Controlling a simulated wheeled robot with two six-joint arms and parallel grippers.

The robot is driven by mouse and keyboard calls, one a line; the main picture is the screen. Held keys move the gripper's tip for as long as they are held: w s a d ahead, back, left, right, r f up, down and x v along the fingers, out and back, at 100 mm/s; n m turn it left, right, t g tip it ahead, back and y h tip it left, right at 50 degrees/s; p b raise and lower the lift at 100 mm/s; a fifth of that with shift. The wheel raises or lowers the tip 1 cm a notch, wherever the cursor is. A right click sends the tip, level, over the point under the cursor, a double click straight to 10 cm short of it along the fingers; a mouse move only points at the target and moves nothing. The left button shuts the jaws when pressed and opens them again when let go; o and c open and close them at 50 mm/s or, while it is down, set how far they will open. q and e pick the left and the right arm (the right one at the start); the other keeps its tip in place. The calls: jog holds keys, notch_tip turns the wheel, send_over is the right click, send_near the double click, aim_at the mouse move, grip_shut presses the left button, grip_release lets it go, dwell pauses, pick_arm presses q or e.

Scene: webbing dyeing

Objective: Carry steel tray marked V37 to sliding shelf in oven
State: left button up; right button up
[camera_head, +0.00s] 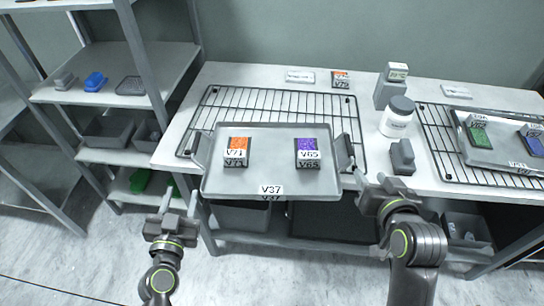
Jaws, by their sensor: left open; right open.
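The steel tray marked V37 (270,175) rests on a wire rack (212,107) on the table, its front edge reaching the table's front. It has an upright handle at its left and right ends. On it stand an orange-topped block marked V71 (237,153) and a purple-topped block marked V65 (308,153). My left gripper (179,203) is open and empty, in front of the table, left of and below the tray's left handle. My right gripper (371,172) is open and empty, close to the tray's right handle; I cannot tell if they touch. No oven or sliding shelf is recognisable.
A white jar (397,117), a grey block (402,157) and a label stand (391,86) are right of the tray. A second tray (461,128) with green and blue blocks lies further right. A metal shelf unit (172,66) stands left. Open floor lies in front.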

aim_at(194, 144)
pick_arm(q)
jog(key=w, duration=1.7)
jog(key=shift+w+d, duration=0.1)
jog(key=shift+w, duration=0.05)
pick_arm(e)
jog(key=x, duration=1.7)
jog(key=shift+w+d+f, duration=0.1)
jog(key=shift+w, duration=0.05)
pick_arm(q)
jog(key=c, duration=0.9)
pick_arm(e)
jog(key=c, duration=0.9)
pick_arm(q)
grip_shut()
pick_arm(e)
grip_shut()
pick_arm(q)
jog(key=shift+f, duration=0.1)
pick_arm(e)
jog(key=shift+d+f, duration=0.15)
pick_arm(q)
jog(key=shift+r, duration=0.25)
pick_arm(e)
jog(key=shift+r, duration=0.25)
